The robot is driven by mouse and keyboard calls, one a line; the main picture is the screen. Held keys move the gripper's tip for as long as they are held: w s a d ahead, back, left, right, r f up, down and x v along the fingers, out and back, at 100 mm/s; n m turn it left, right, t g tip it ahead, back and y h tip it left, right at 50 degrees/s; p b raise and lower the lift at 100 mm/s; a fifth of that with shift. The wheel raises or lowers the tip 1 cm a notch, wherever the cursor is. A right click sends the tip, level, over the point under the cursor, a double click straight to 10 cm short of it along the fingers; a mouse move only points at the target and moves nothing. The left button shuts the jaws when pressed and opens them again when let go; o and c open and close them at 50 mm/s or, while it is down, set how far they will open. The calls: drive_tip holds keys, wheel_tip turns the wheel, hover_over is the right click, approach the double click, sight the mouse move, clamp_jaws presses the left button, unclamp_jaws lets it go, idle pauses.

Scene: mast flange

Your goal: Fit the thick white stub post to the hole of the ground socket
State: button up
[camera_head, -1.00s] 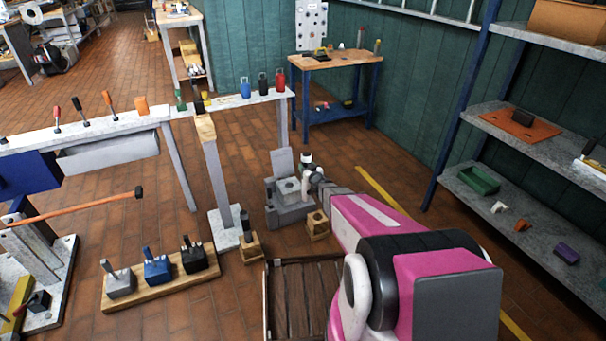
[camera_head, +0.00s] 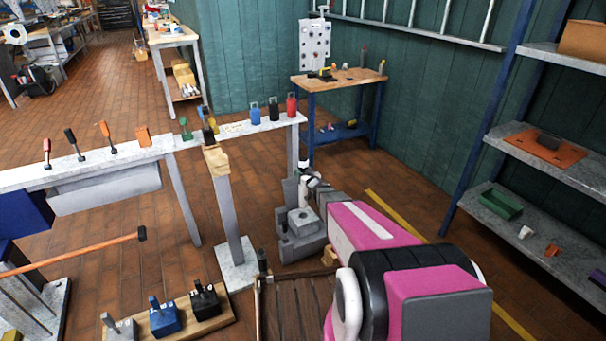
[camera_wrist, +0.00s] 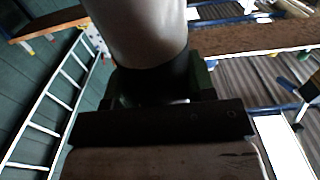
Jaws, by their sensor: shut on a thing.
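The thick white stub post (camera_wrist: 138,28) is a pale cylinder with a dark band at its end, filling the top middle of the wrist view. My gripper (camera_wrist: 155,98) is shut on it around the dark band. In the head view, my gripper (camera_head: 311,183) shows small, with the white post (camera_head: 303,167) at its tip; part of it is hidden by the gripper. The ground socket (camera_head: 301,240) is a grey block on the floor with a round raised hole on top. The gripper appears just above and behind that hole; the exact gap cannot be told.
A grey post on a pale base (camera_head: 238,273) stands left of the socket. A slatted dark wooden platform (camera_head: 300,310) lies in front. A wooden block (camera_head: 329,255) is partly hidden by my arm.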

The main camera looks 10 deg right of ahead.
hover_over(303, 197)
drive_tip(key=w, duration=0.2)
drive_tip(key=shift+w+d+f, duration=0.1)
drive_tip(key=shift+d+f, duration=0.05)
drive_tip(key=shift+f, duration=1.3)
drive_tip(key=shift+w+d+f, duration=0.1)
drive_tip(key=shift+f, duration=6.45)
drive_tip(key=o, duration=1.5)
drive_tip(key=shift+s, duration=0.15)
